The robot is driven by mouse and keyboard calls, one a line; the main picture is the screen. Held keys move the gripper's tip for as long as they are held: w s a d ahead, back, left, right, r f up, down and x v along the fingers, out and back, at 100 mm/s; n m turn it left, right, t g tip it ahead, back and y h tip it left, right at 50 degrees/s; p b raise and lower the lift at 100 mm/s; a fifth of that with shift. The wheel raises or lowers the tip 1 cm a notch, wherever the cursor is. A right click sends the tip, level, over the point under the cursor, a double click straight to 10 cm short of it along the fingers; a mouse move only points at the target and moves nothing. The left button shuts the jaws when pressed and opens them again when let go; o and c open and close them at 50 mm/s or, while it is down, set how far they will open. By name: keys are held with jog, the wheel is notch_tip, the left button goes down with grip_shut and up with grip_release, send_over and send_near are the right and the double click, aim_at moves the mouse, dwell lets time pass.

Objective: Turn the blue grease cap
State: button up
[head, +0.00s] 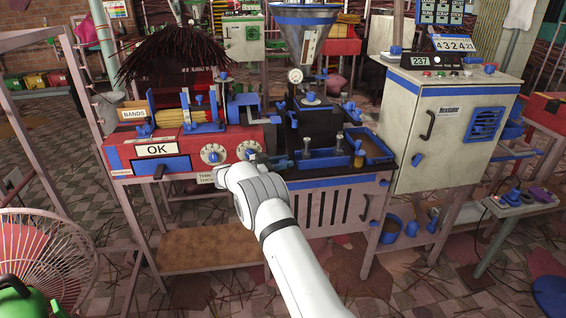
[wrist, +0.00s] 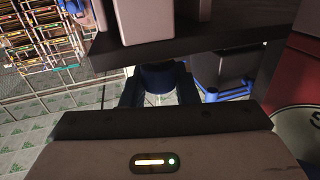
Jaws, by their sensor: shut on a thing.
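In the wrist view a dark blue round cap (wrist: 157,76), which I take to be the grease cap, sits between the two dark fingers of my gripper (wrist: 159,90). The fingers are shut on its sides. The cap is just beside the dark edge of the machine bench. In the head view my white arm reaches to the front of the extruder bench, left of its slatted panel. The wrist covers most of the gripper there, and I cannot make out the cap or how far it is turned.
The red machine with two round dials (head: 212,154) stands close on the left of my wrist. The dark bench holds a blue tray (head: 369,145) and a steel hopper (head: 303,15). A grey control cabinet (head: 447,135) stands right, a red fan (head: 38,252) at lower left.

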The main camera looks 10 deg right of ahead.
jog(key=shift+d+r, duration=0.1)
jog(key=shift+r, duration=0.05)
jog(key=o, duration=1)
jog(key=v, duration=0.8)
jog(key=shift+p, duration=0.35)
